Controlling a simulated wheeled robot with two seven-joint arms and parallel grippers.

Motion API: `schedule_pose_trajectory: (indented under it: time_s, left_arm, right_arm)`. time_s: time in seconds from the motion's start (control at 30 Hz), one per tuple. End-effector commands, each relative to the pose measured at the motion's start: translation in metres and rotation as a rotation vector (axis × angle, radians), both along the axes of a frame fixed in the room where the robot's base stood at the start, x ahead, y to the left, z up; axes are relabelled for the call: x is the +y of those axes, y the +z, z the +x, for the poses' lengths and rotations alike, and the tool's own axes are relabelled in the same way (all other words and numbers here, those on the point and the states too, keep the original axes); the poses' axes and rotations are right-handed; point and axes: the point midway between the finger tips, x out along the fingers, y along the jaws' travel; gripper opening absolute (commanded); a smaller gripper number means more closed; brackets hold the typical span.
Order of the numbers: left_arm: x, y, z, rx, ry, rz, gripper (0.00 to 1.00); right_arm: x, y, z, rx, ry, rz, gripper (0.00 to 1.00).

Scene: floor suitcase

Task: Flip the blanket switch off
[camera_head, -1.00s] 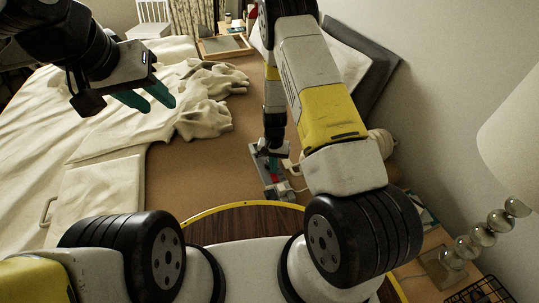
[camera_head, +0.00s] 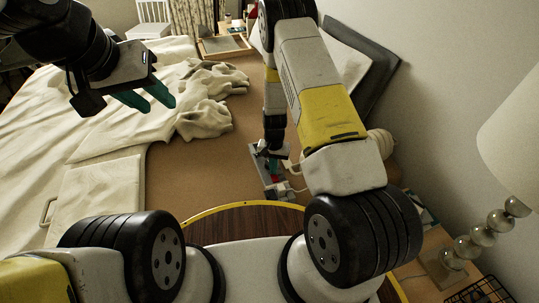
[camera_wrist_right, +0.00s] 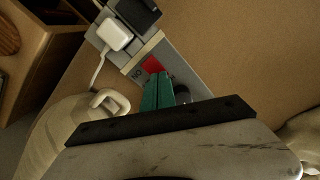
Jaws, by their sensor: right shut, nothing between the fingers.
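A grey power strip (camera_wrist_right: 185,70) lies on the brown surface and also shows in the head view (camera_head: 262,168), partly behind my right arm. A red switch (camera_wrist_right: 152,64) sits on it beside the letters "ON", which read upside down in the wrist view. My right gripper (camera_wrist_right: 158,84) is shut and empty, its green fingertips just by the switch; I cannot tell whether they touch it. My left gripper (camera_head: 154,98) is open and empty above the bed. No label ties the strip's switch to the blanket.
A white plug (camera_wrist_right: 115,33) and a black plug (camera_wrist_right: 140,12) sit in the strip beyond the switch. A white jug-like thing (camera_wrist_right: 75,125) stands close by at left. A cream blanket (camera_head: 95,130) covers the bed's left side. A lamp (camera_head: 515,120) stands at right.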

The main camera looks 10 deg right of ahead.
Motion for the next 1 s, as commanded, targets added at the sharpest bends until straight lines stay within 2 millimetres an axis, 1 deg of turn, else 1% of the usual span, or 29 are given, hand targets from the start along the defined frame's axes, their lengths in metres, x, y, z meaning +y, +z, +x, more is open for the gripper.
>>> schedule_pose_trajectory:
  time_s: [0.73, 0.87, 1.0]
  left_arm:
    - [0.000, 0.000, 0.000, 0.000, 0.000, 0.000, 0.36]
    - [0.000, 0.000, 0.000, 0.000, 0.000, 0.000, 0.36]
    - [0.000, 0.000, 0.000, 0.000, 0.000, 0.000, 0.36]
  right_arm:
    - [0.000, -0.012, 0.000, 0.000, 0.000, 0.000, 0.00]
    - [0.000, -0.010, 0.000, 0.000, 0.000, 0.000, 0.00]
    - [0.000, 0.001, 0.001, -0.001, 0.000, 0.001, 0.00]
